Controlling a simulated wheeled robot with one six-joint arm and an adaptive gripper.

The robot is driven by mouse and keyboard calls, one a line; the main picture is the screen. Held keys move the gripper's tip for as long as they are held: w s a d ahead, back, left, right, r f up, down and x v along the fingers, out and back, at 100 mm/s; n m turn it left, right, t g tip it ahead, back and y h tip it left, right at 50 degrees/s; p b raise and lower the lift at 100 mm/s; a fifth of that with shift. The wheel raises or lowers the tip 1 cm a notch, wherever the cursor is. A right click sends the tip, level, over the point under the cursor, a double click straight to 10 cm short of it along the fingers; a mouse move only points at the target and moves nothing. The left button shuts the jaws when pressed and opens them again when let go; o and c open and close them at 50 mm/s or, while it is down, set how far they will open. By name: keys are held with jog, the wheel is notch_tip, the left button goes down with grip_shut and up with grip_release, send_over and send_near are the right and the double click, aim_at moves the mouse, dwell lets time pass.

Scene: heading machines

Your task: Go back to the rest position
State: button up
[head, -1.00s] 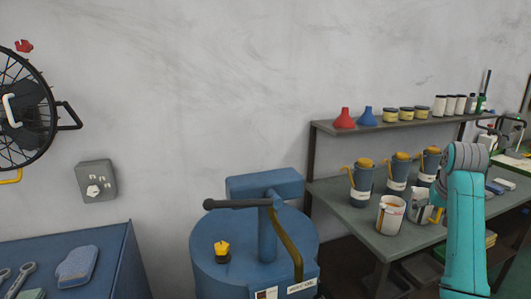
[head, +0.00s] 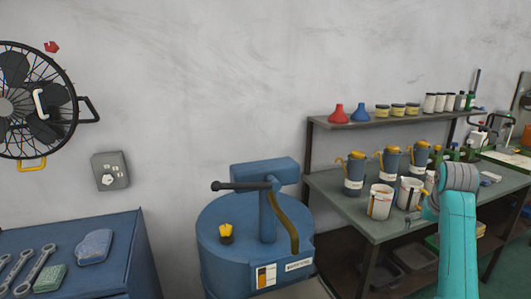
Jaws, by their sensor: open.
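My turquoise arm with its grey rounded joint stands at the right edge of the head view. It covers part of the workbench behind it. My gripper does not show; the arm's far end is hidden or out of the frame. The task names no object to handle.
A blue machine (head: 225,250) with a black-knobbed lever stands at the centre front. A blue cabinet (head: 125,262) with wrenches is at left, a wall fan (head: 38,100) above. A workbench (head: 365,222) at right holds mugs and white pots (head: 380,203); its shelf (head: 350,123) carries funnels and jars.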

jog(key=s+a+f+t, duration=0.1)
jog(key=a+f, duration=0.1)
jog(key=f, duration=0.5)
jog(key=s+a+f, duration=0.1)
jog(key=a+f, duration=0.2)
jog(key=f, duration=0.4)
jog(key=s+a+f+n+t, duration=0.1)
jog(key=s+a+f+t, duration=0.1)
jog(key=s+a+f, duration=0.6)
jog(key=s+a+f+n+t, duration=0.15)
jog(key=s+a+f, duration=0.25)
jog(key=s+f, duration=0.8)
jog(key=s+a+t, duration=0.1)
jog(key=s+a, duration=0.2)
jog(key=s, duration=0.4)
jog(key=s+a+n+t, duration=0.1)
jog(key=s+a, duration=0.1)
jog(key=s, duration=0.4)
jog(key=s+a+t, duration=0.1)
jog(key=s+a, duration=0.2)
jog(key=s, duration=0.4)
jog(key=s+a+r+n+t+y, duration=0.1)
jog(key=s+a+r+t+y, duration=0.1)
jog(key=s+r, duration=1.4)
jog(key=shift+s+a+t, duration=0.35)
jog(key=shift+s, duration=0.45)
